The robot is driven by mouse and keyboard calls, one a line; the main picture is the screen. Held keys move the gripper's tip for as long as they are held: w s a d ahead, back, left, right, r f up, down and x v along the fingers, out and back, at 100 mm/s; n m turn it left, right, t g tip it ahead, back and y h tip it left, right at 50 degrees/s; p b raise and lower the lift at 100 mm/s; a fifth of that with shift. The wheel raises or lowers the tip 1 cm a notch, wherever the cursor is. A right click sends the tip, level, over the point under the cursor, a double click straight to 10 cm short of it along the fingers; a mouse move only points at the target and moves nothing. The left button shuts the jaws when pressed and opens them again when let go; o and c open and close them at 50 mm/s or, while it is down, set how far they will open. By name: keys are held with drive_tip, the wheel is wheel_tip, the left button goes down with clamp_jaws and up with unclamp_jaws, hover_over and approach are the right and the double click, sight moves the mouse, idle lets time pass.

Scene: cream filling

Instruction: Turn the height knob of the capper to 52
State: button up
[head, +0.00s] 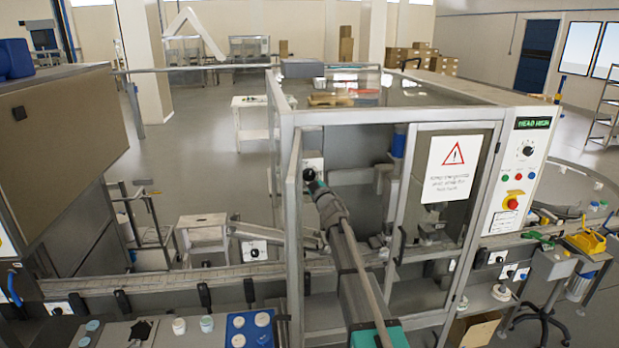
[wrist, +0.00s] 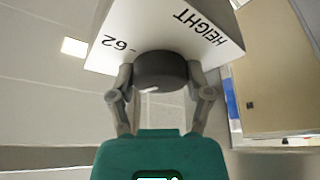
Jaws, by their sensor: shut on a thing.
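The height knob (wrist: 161,72) is a dark round knob on a white plate (wrist: 195,28) marked HEIGHT and 62, both upside down in the wrist view. A short white pointer line shows on the knob's near edge. My gripper (wrist: 160,80) is shut on the knob, with one finger on each side. In the head view my gripper (head: 314,181) reaches through the open front of the capper (head: 438,113) to the small white plate (head: 312,161). The scale is too small to read there. The capper's green display (head: 532,123) reads HEAD HIGH.
Frame posts (head: 293,220) of the capper stand close to my arm. A door with a warning sign (head: 452,168) is to the right. A conveyor (head: 180,281) runs below. A blue tray (head: 250,330) with white lids lies at the front left.

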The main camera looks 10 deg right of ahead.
drive_tip(key=shift+r+n, duration=0.1)
drive_tip(key=shift+n, duration=0.5)
drive_tip(key=n+g+y+p, duration=0.1)
drive_tip(key=n, duration=0.1)
drive_tip(key=shift+r+n+p, duration=0.1)
drive_tip(key=shift+n+p, duration=0.3)
drive_tip(key=shift+n+g+p, duration=0.6)
drive_tip(key=shift+n+g, duration=0.1)
drive_tip(key=shift+n, duration=0.7)
drive_tip(key=o, duration=1.1)
drive_tip(key=shift+o, duration=0.2)
drive_tip(key=shift+f, duration=0.2)
